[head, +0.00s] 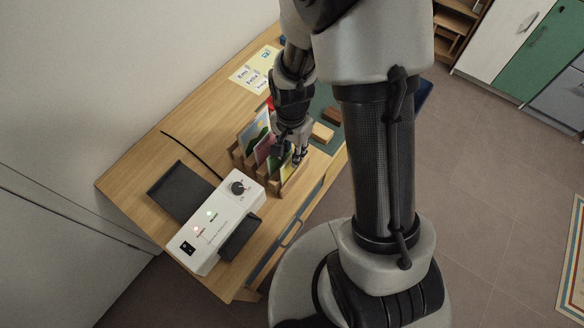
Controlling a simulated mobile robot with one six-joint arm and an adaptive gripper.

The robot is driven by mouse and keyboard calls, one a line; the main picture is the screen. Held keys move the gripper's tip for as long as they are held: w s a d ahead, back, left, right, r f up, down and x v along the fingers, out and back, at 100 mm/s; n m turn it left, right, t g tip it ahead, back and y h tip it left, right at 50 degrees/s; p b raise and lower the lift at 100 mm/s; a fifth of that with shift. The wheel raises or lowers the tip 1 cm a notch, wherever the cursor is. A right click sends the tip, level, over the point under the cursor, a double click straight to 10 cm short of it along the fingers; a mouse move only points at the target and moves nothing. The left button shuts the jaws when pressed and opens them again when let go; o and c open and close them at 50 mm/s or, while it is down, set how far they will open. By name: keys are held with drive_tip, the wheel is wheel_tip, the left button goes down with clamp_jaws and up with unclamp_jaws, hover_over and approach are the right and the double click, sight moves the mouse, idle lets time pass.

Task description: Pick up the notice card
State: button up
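A wooden rack (237,157) on the desk holds several upright cards. One has a blue and green picture (256,129), one is pink-red (264,148), and one is yellow-green (289,170). I cannot tell which of them is the notice card. My gripper (290,156) is down at the rack, at its right part, close to the pink-red and yellow-green cards. My gripper and arm hide part of the rack and cards. The fingers are too small and dark to show whether they are open or hold a card.
A white machine (215,222) with a knob, lights and dark trays stands in front of the rack. Printed sheets (256,70) lie at the desk's back. Wooden blocks (323,132) lie on a green mat (320,103) right of the gripper. A black cable (190,152) crosses the desk (135,180).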

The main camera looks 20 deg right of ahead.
drive_tip(key=f+b, duration=0.2)
drive_tip(key=f, duration=0.3)
drive_tip(key=shift+s+f, duration=0.15)
drive_tip(key=shift+s, duration=0.05)
drive_tip(key=shift+c, duration=0.2)
clamp_jaws()
